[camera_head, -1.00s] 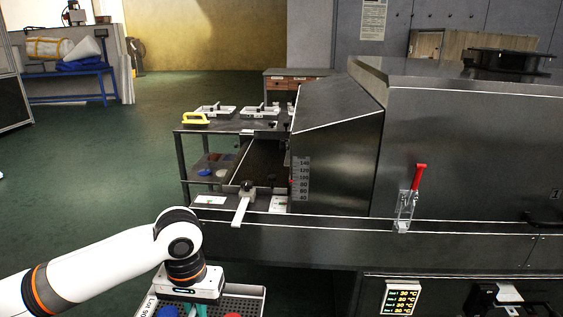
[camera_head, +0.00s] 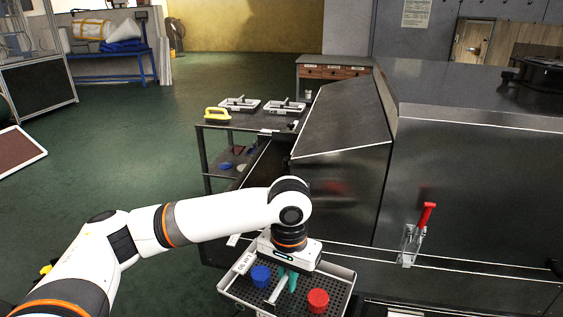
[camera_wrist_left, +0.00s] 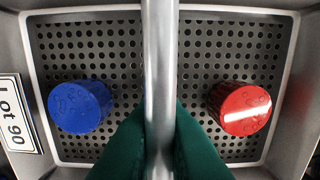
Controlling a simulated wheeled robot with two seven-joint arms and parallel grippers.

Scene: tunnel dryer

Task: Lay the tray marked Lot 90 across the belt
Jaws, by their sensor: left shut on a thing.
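The tray marked Lot 90 (camera_head: 250,291) is a grey perforated tray with a raised light rim, low in the head view; it fills the left wrist view (camera_wrist_left: 110,35). Its white label (camera_head: 243,262) reads Lot 90. A blue knob-like piece (camera_head: 261,276) and a red one (camera_head: 318,300) sit in it, either side of a central metal bar (camera_wrist_left: 160,60). My left gripper (camera_head: 287,281), with green fingers, is shut on that bar, the tray hanging in front of the dryer. The dark belt (camera_head: 264,161) runs beside the dryer hood, its near part hidden by my arm. My right gripper is out of view.
The dryer's sloping hood (camera_head: 345,120) and dark body (camera_head: 480,180) stand to the right, with a red-handled clamp (camera_head: 424,218). Left of the belt, a dark table bears two white trays (camera_head: 238,104) and a yellow-handled object (camera_head: 216,114). Open green floor lies left.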

